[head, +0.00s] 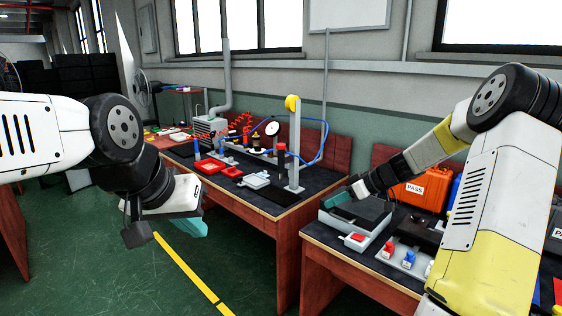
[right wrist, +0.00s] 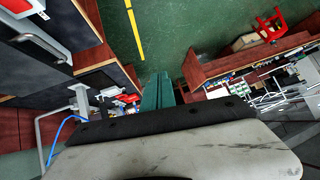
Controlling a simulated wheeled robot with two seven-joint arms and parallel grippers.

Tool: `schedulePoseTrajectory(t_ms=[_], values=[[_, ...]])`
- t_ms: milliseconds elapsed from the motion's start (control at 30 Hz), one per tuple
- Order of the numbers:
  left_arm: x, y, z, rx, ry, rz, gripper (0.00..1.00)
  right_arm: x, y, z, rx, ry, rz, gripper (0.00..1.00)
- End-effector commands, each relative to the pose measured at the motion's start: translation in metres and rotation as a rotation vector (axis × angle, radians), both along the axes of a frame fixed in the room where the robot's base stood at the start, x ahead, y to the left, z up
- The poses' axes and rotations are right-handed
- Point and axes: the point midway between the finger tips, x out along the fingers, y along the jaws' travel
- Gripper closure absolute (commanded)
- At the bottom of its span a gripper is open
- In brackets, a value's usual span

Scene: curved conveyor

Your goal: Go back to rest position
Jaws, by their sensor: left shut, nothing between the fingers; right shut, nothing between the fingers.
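My left gripper (head: 194,228) hangs in the air at the left of the head view, with its teal fingers shut and empty over the green floor. My right gripper (head: 337,197) is near the middle of the head view, above or in front of a grey box-shaped device (head: 355,228) on the right table. I cannot tell the gap between them. In the right wrist view its teal fingers (right wrist: 158,92) are together with nothing between them.
The right workbench (head: 345,259) holds an orange PASS case (head: 427,189) and small coloured parts. The left workbench (head: 262,208) holds red trays (head: 211,166) and a grey post (head: 295,150). Green floor (head: 130,275) with a yellow line lies open at left.

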Motion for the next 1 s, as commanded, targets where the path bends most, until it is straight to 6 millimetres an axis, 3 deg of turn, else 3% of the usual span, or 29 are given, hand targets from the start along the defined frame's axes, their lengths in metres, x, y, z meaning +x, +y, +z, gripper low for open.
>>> schedulePoseTrajectory(t_ms=[33,200,500,700,800,1000], values=[[0.000,0.000,0.000,0.000,0.000,0.000,1.00,-0.018,0.015,0.018,-0.049,0.039,0.000,1.00],[0.000,0.000,0.000,0.000,0.000,0.000,1.00,-0.079,0.042,0.060,-0.183,0.172,-0.085,1.00],[0.000,0.000,0.000,0.000,0.000,0.000,1.00,-0.196,0.055,0.120,-0.310,0.264,-0.385,1.00],[0.000,0.000,0.000,0.000,0.000,0.000,1.00,-0.268,0.048,0.139,-0.271,0.264,-0.609,1.00],[0.000,0.000,0.000,0.000,0.000,0.000,1.00,-0.292,0.043,0.140,-0.231,0.264,-0.693,1.00],[0.000,0.000,0.000,0.000,0.000,0.000,1.00,-0.315,0.037,0.139,-0.177,0.267,-0.778,1.00]])
